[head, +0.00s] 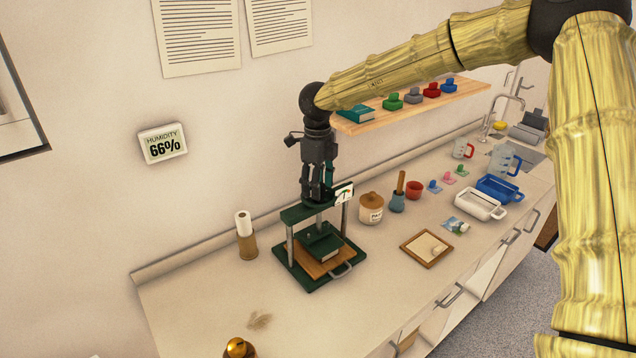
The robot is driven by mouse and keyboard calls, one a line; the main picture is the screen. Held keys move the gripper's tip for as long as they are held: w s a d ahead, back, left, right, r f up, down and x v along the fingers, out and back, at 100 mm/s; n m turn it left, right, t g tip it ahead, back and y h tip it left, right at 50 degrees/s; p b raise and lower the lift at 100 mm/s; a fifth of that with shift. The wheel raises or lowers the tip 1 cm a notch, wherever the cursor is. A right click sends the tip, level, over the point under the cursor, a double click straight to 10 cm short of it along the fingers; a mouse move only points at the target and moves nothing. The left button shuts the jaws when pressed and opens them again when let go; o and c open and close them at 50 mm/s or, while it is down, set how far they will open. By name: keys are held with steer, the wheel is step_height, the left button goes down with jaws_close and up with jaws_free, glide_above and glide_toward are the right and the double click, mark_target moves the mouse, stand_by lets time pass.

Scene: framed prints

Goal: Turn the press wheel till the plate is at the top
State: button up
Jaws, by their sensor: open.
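The dark green press (305,213) stands on the counter, with a crossbeam on metal posts. Its dark green plate (320,241) is low in the frame, close above the wooden board on the base; I cannot tell whether they touch. A small white sign with a green arrow (344,194) is at the right end of the crossbeam. My gripper (316,197) points down over the crossbeam, its fingers open. The press wheel is mostly hidden by my gripper; a green part shows behind the fingers. I cannot tell whether the fingers touch it.
The wooden board (308,262) has a metal handle at the front. A lidded jar (371,208) and a mortar with pestle (398,198) stand to the right. A paper roll (245,232) is to the left. A shelf (408,108) is behind. The front-left counter is mostly clear.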

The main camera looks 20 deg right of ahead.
steer(key=shift+w+f, duration=0.35)
steer(key=shift+s+f, duration=0.1)
steer(key=shift+s, duration=0.05)
steer(key=shift+s+d+r, duration=0.1)
steer(key=shift+s+r, duration=0.25)
steer(key=shift+s, duration=0.25)
steer(key=shift+s+d+r, duration=0.1)
steer(key=shift+s+r, duration=0.2)
steer(key=shift+s, duration=0.25)
steer(key=shift+a, duration=0.1)
steer(key=shift+c, duration=1.1)
steer(key=shift+w+f, duration=0.5)
steer(key=shift+w, duration=0.2)
steer(key=c, duration=0.7)
steer(key=shift+s+r, duration=0.15)
steer(key=shift+c, duration=0.5)
